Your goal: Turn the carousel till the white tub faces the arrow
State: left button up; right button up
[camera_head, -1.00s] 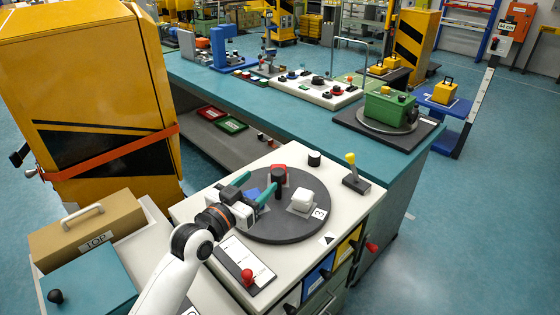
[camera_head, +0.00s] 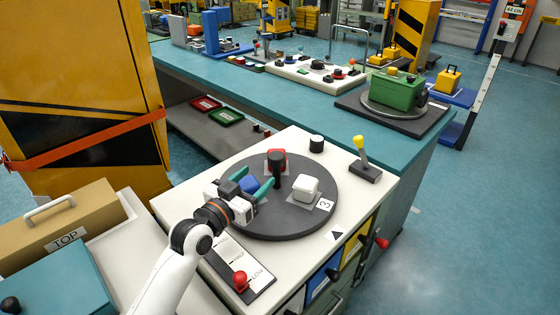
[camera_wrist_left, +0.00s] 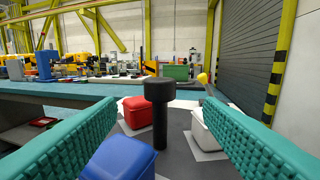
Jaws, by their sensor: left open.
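The carousel (camera_head: 282,222) is a dark grey disc on a pale worktop. The white tub (camera_head: 305,188) sits on its right side, beside a label "3". The black arrow (camera_head: 337,236) is on the worktop off the disc's front right edge; the white tub is behind its line. A red tub (camera_head: 277,160) is at the back and a blue tub (camera_head: 248,184) at the left. A black knobbed post (camera_head: 277,173) stands upright on the disc. My left gripper (camera_head: 259,174) is open around the blue tub's side, facing the post. In the wrist view the post (camera_wrist_left: 160,115) shows between the fingers.
A yellow-knobbed lever (camera_head: 363,158) and a black cylinder (camera_head: 316,144) stand behind the disc. A red-knobbed slider panel (camera_head: 240,281) lies in front, near my left arm.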

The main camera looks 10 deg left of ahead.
aim_at(280, 156)
pick_arm(q)
jog(key=x, duration=1.1)
jog(key=shift+w+d+p, duration=0.15)
jog(key=shift+w+p, duration=0.05)
jog(key=shift+p, duration=0.15)
pick_arm(e)
jog(key=shift+r, duration=0.4)
